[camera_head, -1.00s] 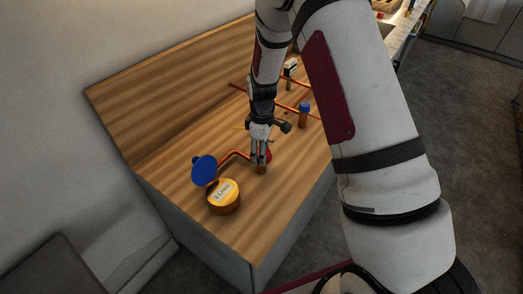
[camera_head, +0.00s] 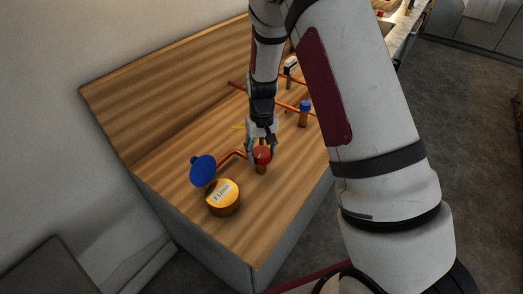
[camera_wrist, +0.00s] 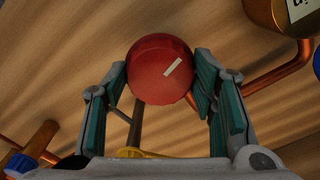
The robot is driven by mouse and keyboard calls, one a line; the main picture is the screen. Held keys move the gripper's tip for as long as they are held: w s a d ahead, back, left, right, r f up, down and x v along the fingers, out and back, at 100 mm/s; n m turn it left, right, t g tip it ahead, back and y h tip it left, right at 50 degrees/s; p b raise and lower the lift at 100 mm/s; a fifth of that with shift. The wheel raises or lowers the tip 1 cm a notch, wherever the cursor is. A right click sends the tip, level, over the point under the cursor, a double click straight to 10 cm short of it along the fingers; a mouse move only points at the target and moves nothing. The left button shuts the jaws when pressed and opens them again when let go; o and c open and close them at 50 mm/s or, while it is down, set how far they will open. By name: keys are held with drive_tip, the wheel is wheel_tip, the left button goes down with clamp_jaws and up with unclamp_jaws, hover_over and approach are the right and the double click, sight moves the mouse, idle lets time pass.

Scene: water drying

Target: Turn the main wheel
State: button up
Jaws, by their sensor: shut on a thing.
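The main wheel (camera_head: 262,155) is a round red knob with a pale mark on its top. It sits on a short stem on the copper piping above the wooden counter. It also shows large in the wrist view (camera_wrist: 160,70), its pale mark slanting up to the right. My gripper (camera_head: 260,149) is down at the wheel, and in the wrist view its green-padded fingers (camera_wrist: 160,88) are on either side of it. They are shut on the wheel. Part of the wheel's edge is hidden by the fingers in the head view.
A blue disc (camera_head: 203,169) and a round gold gauge (camera_head: 223,196) stand left of the wheel. A blue-topped valve (camera_head: 305,106) and copper pipes lie to the right. The wooden counter (camera_head: 245,235) is bare in front, ending at an edge.

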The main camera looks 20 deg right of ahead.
sight(261, 152)
drive_tip(key=m, duration=0.5)
drive_tip(key=shift+a+m, duration=0.1)
drive_tip(key=shift+m, duration=0.2)
drive_tip(key=shift+w+m, duration=0.1)
drive_tip(key=shift+m, duration=2.1)
drive_tip(key=o, duration=1.1)
drive_tip(key=shift+o, duration=0.2)
drive_tip(key=shift+r, duration=0.1)
wheel_tip(261, 152, up, 12)
